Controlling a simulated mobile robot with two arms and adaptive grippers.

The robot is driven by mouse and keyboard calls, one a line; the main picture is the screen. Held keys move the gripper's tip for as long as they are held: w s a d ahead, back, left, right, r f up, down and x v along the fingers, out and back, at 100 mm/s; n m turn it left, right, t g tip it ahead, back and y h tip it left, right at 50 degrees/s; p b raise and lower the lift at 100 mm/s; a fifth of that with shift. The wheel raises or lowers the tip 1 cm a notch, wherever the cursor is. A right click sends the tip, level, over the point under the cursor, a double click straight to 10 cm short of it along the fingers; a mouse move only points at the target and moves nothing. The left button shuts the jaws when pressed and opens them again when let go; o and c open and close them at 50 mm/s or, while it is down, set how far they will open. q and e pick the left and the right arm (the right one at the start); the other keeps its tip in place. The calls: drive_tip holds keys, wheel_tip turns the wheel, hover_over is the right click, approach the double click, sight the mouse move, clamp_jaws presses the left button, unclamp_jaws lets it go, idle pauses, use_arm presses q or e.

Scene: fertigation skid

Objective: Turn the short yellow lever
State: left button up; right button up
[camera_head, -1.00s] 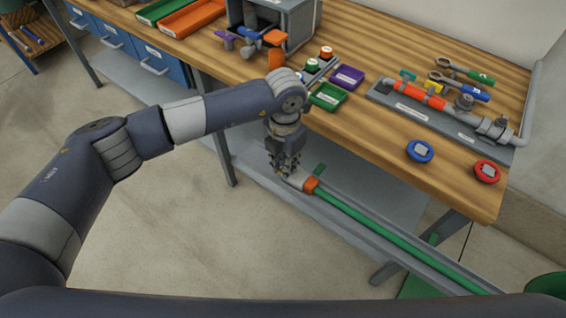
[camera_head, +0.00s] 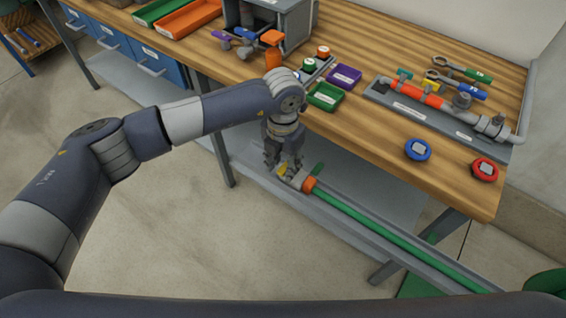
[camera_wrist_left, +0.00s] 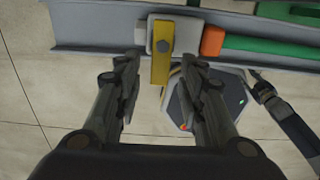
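The short yellow lever (camera_wrist_left: 161,62) sits on a pale valve body (camera_wrist_left: 186,30) at the left end of the green pipe. In the wrist view it lies between the two fingers of my left gripper (camera_wrist_left: 158,70), with a gap on each side. In the head view my left gripper (camera_head: 284,168) is open just above the valve and hides part of it. A little of the lever shows yellow between the fingers. At the right of the wrist view, part of another arm of mine ends in a small dark tip whose state is unclear.
An orange collar (camera_head: 309,184) and green pipe (camera_head: 370,222) run right along a grey rail. The wooden bench (camera_head: 380,140) stands just behind, holding a green tray (camera_head: 326,96) and a pipe assembly (camera_head: 420,95). The floor in front is clear.

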sight(283, 169)
use_arm(q)
wheel_tip(283, 169, up, 12)
idle(0.6)
